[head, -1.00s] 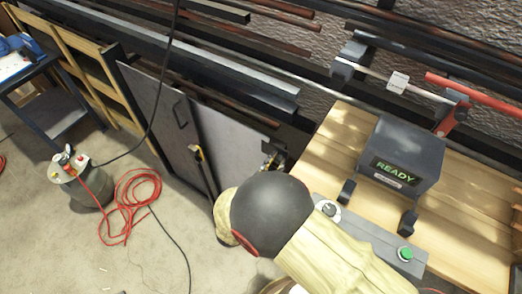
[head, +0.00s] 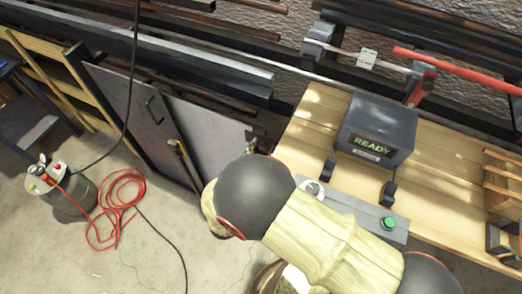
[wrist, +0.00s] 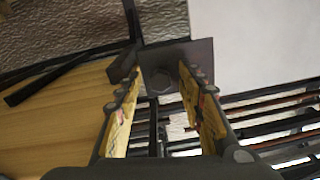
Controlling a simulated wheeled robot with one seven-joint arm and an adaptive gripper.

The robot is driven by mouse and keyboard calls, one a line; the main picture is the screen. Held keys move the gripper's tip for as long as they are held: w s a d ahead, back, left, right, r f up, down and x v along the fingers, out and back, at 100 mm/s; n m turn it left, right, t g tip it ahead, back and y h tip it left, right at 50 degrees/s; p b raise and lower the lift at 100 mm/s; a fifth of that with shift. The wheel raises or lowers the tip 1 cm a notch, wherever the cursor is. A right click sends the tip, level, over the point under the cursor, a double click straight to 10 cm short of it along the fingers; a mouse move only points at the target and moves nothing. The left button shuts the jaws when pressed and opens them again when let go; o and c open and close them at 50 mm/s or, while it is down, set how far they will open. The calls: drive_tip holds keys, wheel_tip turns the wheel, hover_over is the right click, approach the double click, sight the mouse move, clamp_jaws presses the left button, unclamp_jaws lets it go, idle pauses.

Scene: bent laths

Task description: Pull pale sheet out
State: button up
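Two grey sheets lean side by side against the rack in the head view. The left one (head: 115,100) has a dark handle; the right one (head: 210,130) looks slightly paler. My gripper (head: 252,143) is by the upper right corner of the right sheet, mostly hidden behind my arm. In the wrist view my gripper (wrist: 165,78) has its two yellow-padded fingers apart. A dark plate (wrist: 175,60) with a hexagonal mark shows beyond and between the fingertips; contact cannot be told. A pale flat surface (wrist: 255,40) fills the upper right; I cannot tell if it is sheet or floor.
A wooden bench (head: 450,160) stands right, carrying a dark box reading READY (head: 376,130) and a grey panel with a green button (head: 388,223). A red hose (head: 118,205) coils on the floor beside a canister (head: 65,190). A black cable hangs before the left sheet.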

drive_tip(key=v, duration=1.2)
idle(0.5)
